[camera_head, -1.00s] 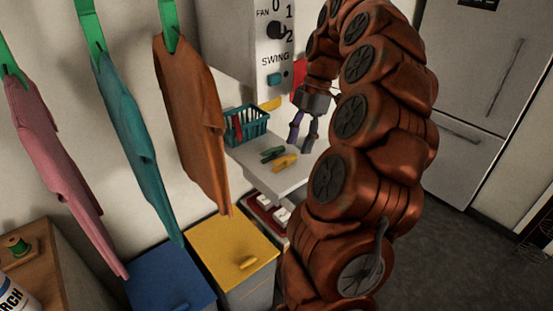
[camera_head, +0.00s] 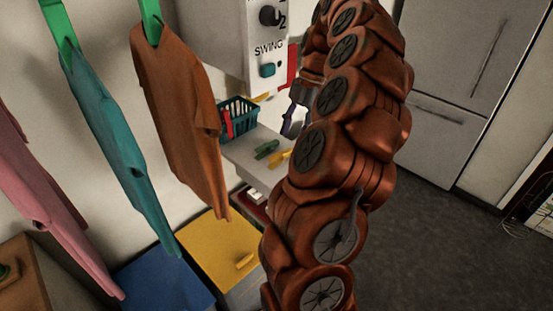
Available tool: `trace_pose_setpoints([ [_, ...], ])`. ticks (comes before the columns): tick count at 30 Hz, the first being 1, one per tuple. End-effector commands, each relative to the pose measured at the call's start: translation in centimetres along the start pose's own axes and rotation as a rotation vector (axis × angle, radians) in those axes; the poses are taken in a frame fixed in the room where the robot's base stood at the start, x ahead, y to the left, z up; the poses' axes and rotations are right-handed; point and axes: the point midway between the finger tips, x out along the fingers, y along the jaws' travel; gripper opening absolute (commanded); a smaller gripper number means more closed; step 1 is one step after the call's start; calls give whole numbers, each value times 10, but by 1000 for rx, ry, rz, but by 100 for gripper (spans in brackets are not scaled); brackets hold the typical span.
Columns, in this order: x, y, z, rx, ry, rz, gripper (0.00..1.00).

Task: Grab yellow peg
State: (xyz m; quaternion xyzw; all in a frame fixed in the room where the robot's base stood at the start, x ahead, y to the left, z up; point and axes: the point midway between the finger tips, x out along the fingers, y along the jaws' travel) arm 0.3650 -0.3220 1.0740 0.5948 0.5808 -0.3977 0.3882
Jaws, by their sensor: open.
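The yellow peg (camera_head: 279,158) lies on the pale shelf (camera_head: 242,155), right beside a green peg (camera_head: 267,149). My arm partly covers the yellow peg's right side. My gripper (camera_head: 289,129) is open, with its fingers pointing down above the back part of the shelf, behind and above the yellow peg. It is apart from the peg and largely hidden by my arm. The gap between its fingers shows poorly.
A teal basket (camera_head: 238,117) with a red item stands at the shelf's back left. A control panel (camera_head: 268,45) is above. Hanging orange (camera_head: 180,110) and teal (camera_head: 108,125) shirts are left. Yellow (camera_head: 217,245) and blue (camera_head: 163,280) lids lie below.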

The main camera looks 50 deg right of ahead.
Motion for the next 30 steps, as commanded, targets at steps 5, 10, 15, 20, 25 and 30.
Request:
trace_pose_setpoints([
  [5, 10, 0, -2, -1, 3, -2, 46],
  [10, 23, -1, -2, -3, 4, -5, 46],
  [15, 38, -1, -2, -2, 4, -5, 46],
  [20, 46, 0, -1, -2, 0, 0, 46],
  [25, 47, 0, -1, -2, 0, 1, 46],
  [30, 47, 0, -1, -2, 0, 0, 35],
])
